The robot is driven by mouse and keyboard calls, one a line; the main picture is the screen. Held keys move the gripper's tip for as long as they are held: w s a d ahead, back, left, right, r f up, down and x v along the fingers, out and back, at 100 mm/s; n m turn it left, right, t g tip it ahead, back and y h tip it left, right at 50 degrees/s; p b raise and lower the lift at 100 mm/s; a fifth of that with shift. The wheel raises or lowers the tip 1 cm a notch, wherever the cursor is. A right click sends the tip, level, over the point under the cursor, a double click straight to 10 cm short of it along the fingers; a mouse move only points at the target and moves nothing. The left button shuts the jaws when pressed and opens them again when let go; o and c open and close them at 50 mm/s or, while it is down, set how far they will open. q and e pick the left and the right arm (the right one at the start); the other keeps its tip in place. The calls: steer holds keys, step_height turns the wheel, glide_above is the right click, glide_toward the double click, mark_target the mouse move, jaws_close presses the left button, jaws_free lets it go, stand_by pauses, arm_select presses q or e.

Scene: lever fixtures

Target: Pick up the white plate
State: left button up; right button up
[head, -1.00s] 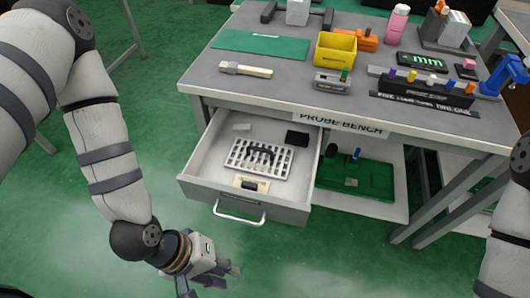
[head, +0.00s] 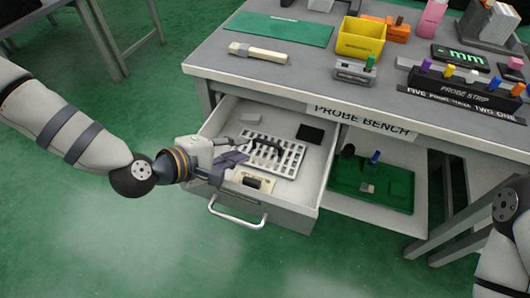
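The white plate (head: 289,160), slotted like a grid and with a dark arched handle (head: 268,146) on top, lies flat in the open drawer (head: 308,185) of the bench. My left gripper (head: 232,164) is over the drawer's left side, at the plate's left edge. Its dark fingers hide part of that edge. Whether they touch the plate, and how far apart they are, I cannot tell. My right arm shows at the right edge, but its gripper is out of view.
A beige block with a dark grip (head: 253,181) lies at the drawer's front, and a black block (head: 310,134) at its back. The drawer's front handle (head: 237,215) juts out. A shelf with a green board (head: 372,184) is to the right. The bench top (head: 290,78) overhangs behind.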

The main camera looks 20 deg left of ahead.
mark_target(265, 143)
arm_select(q)
steer(key=b+x, duration=0.1)
steer(key=x, duration=0.8)
steer(key=shift+w+d+f, duration=0.2)
steer(key=shift+f, duration=0.15)
steer(key=shift+r, duration=0.1)
jaws_close()
